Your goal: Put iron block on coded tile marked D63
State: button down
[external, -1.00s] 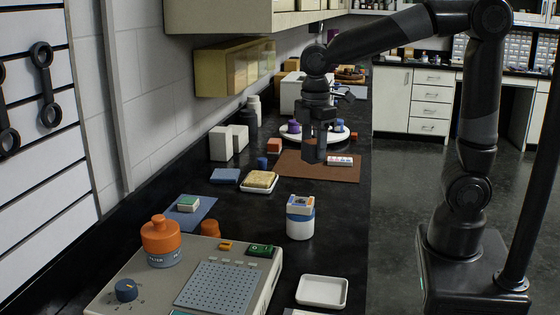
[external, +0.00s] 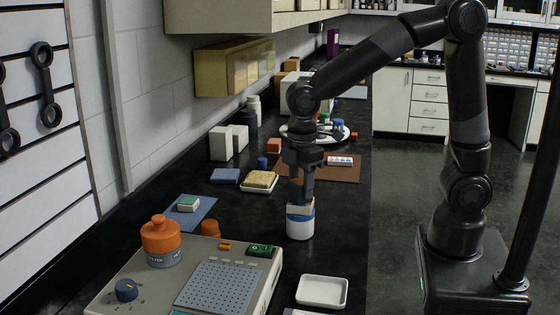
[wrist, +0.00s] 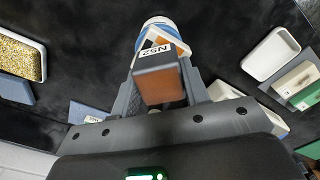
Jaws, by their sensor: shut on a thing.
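My gripper (external: 300,200) points down over a white and blue jar (external: 300,228). It is shut on a brown block (wrist: 160,84), which sits between the fingers in the wrist view. The block is at the jar's top; I cannot tell whether it still touches it. A white tile (wrist: 150,50) with a black code, perhaps N52, and an orange patch shows on the jar beside the block. A small white piece with coloured marks (external: 340,160) lies on the brown mat (external: 345,174). I cannot read D63 anywhere.
An empty white tray (external: 322,291) stands in front. A grey device (external: 262,290) fills the front left. A round white tray (external: 290,133) stands behind.

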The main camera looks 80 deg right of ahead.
aim_at(301, 181)
jog(key=c, duration=0.8)
grip_release()
jog(key=shift+f, duration=0.1)
notch_tip(301, 181, up, 12)
jog(key=s+d+m+t, duration=0.2)
jog(key=s+d+m, duration=0.1)
jog(key=s+d, duration=0.1)
jog(key=s+d+f+m+t, duration=0.1)
jog(key=s+d+m, duration=0.2)
jog(key=s, duration=0.4)
jog(key=s+d+f+m+t, duration=0.1)
jog(key=s+d+m+t, duration=0.1)
jog(key=s, duration=0.4)
jog(key=shift+s+d+m+t, duration=0.15)
jog(key=shift+d+m, duration=0.1)
jog(key=shift+d, duration=0.4)
jog(key=shift+s+d+m+t, duration=0.15)
jog(key=shift+d+m, duration=0.1)
jog(key=shift+d, duration=0.4)
jog(key=shift+o, duration=0.5)
